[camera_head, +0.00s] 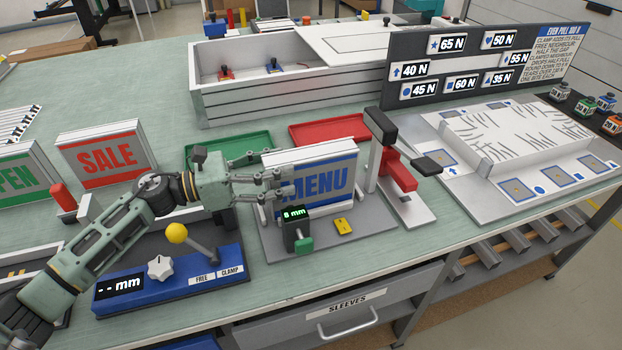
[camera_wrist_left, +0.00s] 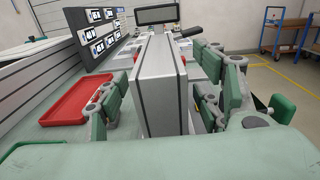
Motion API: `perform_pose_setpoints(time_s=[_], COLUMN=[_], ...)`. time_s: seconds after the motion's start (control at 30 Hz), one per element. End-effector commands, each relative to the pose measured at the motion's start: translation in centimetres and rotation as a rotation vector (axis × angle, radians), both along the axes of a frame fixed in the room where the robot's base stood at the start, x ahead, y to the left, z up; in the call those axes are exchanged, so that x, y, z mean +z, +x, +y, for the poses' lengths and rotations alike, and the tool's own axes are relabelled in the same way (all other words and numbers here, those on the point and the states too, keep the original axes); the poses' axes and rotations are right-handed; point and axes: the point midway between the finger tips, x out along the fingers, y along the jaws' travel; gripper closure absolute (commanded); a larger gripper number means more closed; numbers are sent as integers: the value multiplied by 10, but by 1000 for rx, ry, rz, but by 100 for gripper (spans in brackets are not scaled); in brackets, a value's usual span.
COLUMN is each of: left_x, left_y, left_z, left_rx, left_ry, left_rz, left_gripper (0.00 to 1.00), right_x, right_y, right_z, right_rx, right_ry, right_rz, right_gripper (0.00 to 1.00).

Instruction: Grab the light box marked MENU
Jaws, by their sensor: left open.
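The MENU light box (camera_head: 322,181), white with a blue MENU panel, stands upright on a grey base plate (camera_head: 375,229) in the head view. My left gripper (camera_head: 277,184) is at its left end, one finger in front of the panel and covering part of the letter M. In the left wrist view the box (camera_wrist_left: 160,85) shows end-on between the spread fingers of the left gripper (camera_wrist_left: 165,98). The fingers are open, with a gap visible on the left side; contact on the right is hard to tell. My right gripper is not in view.
A SALE light box (camera_head: 106,160) and an OPEN light box (camera_head: 20,180) stand to the left. A small "8 mm" display (camera_head: 295,214) and a red-and-black device (camera_head: 392,170) stand close to the MENU box. Green (camera_head: 228,150) and red (camera_head: 330,128) trays lie behind.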

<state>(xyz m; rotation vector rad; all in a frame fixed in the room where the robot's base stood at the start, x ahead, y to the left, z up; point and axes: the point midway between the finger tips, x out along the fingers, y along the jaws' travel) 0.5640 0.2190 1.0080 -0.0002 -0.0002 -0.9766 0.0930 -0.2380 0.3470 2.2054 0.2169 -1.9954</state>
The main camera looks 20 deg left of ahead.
Motion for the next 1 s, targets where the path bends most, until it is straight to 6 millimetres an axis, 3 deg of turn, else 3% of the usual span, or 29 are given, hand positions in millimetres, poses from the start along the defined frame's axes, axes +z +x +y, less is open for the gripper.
perform_pose_setpoints(time_s=[0.3, 0.6, 1.0], left_x=[3, 0, 0], left_y=[25, 28, 28], left_z=[-37, -42, -42], left_rx=[1, 0, 0], left_ry=[-2, 1, 1], left_rz=[0, 1, 1], left_gripper=[39, 39, 73], right_x=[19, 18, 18], right_y=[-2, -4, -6], right_z=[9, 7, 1], right_rx=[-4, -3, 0], right_ry=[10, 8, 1], right_rz=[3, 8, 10], right_gripper=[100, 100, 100])
